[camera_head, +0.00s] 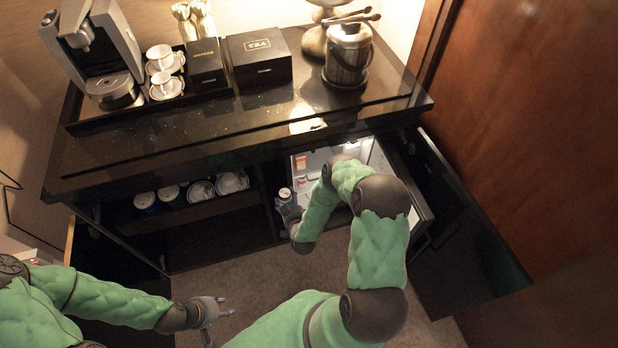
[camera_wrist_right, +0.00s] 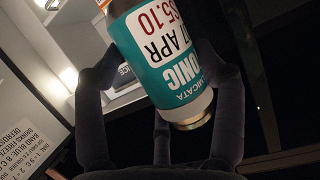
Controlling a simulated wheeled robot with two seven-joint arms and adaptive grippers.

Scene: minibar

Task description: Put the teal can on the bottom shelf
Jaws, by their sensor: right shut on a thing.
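The teal can (camera_wrist_right: 172,55) has a teal label with a white price sticker and a metal end. My right gripper (camera_wrist_right: 165,95) is shut on it, with its dark fingers around the can. In the head view, my right gripper (camera_head: 290,211) holds the can (camera_head: 285,194) at the left side of the open minibar fridge (camera_head: 313,160). The can's light top shows there. My right arm hides much of the fridge inside, and the bottom shelf cannot be made out. My left gripper (camera_head: 222,311) is open and empty, low over the floor.
The fridge door (camera_head: 423,205) stands open to the right. An open cabinet with several cups (camera_head: 200,190) lies to the left. The black counter (camera_head: 270,110) above holds a coffee machine (camera_head: 100,45), black boxes (camera_head: 260,56) and an ice bucket (camera_head: 348,52).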

